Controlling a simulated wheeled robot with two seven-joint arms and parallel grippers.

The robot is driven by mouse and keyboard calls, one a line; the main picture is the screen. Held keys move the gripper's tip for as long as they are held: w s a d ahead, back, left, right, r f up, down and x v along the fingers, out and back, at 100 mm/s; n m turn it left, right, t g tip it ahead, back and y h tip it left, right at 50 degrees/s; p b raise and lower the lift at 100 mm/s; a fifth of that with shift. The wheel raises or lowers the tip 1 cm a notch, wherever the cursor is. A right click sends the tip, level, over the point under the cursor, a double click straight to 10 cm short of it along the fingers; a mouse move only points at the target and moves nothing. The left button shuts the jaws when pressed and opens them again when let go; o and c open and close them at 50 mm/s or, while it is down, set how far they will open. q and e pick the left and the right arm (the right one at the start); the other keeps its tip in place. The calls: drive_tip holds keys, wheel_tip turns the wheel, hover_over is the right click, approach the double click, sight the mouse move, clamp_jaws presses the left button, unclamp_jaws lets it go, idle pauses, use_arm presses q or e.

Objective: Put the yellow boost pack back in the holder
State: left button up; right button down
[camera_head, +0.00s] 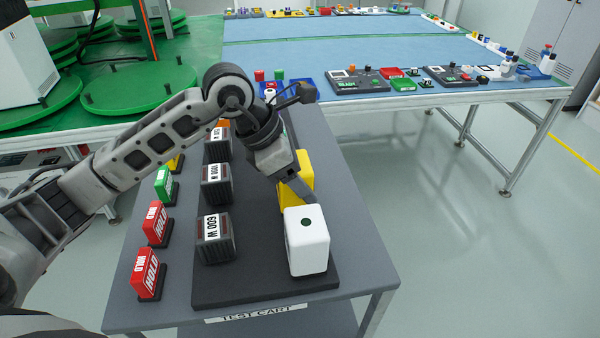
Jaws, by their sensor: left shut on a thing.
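The yellow boost pack (303,166) is at the right side of the grey test cart, behind a white block (307,245) with a green dot on top. My left gripper (300,192) reaches down over it from the left and is shut on it. The gripper and wrist cover much of the pack, and the white block is in front of its lower part. I cannot tell whether its base touches the black board (262,286) under it. No part is clearly recognisable as the holder. My right gripper is not in view.
Red HOLD signs (148,275) and a green sign (164,186) line the cart's left edge. A blue-topped table (310,55) with small parts is behind. Open floor lies at right.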

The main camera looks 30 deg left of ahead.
use_arm(q)
drive_tip(key=shift+f+b, duration=0.9)
drive_tip(key=shift+b, duration=0.15)
drive_tip(key=o, duration=1.9)
drive_tip(key=shift+f, duration=0.2)
drive_tip(key=v, duration=1.6)
drive_tip(key=shift+r+b, duration=0.1)
drive_tip(key=shift+b, duration=0.3)
drive_tip(key=shift+s, duration=0.1)
